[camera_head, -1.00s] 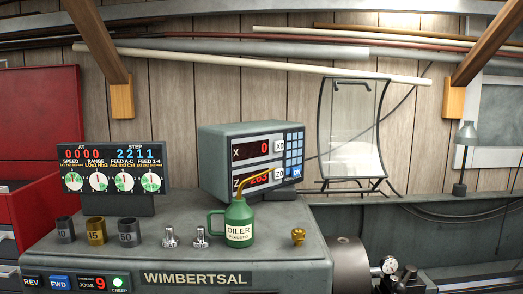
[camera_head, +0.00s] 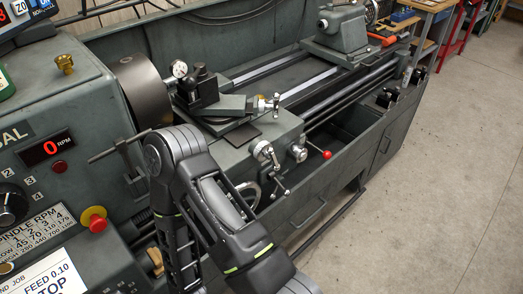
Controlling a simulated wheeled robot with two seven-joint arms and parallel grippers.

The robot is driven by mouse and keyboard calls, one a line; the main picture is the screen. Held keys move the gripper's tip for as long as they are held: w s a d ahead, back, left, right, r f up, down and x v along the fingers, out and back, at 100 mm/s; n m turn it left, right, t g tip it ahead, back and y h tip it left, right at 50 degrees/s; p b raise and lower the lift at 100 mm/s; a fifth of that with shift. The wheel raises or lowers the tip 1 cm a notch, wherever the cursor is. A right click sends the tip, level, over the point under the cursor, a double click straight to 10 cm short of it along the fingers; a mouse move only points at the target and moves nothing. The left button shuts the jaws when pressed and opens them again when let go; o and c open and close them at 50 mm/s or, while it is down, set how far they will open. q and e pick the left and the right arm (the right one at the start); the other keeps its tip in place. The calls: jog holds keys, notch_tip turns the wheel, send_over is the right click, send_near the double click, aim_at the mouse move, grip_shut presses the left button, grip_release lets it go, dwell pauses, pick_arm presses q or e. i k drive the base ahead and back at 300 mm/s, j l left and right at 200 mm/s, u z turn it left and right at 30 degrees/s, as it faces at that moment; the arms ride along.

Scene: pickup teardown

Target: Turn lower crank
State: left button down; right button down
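On the lathe carriage, an upper crank (camera_head: 273,103) with a pale metal handle sits at the compound slide. A lower crank (camera_head: 264,152) is on the carriage front, with its handle hanging down to the right. A handwheel (camera_head: 249,193) lies below it, partly hidden behind my dark arm. The arm rises from the bottom edge, bends at about the height of the lower crank and folds back down. I cannot see a gripper on it. Neither gripper shows in this view, and nothing visible touches the cranks.
A red-ball lever (camera_head: 327,154) sticks out right of the lower crank. The headstock (camera_head: 60,110) with its chuck (camera_head: 146,88) and a red emergency button (camera_head: 98,224) is at left. The tailstock (camera_head: 341,30) stands at the back. Open concrete floor (camera_head: 440,180) lies to the right.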

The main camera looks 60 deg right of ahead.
aim_at(264, 149)
jog(key=z, duration=2.05)
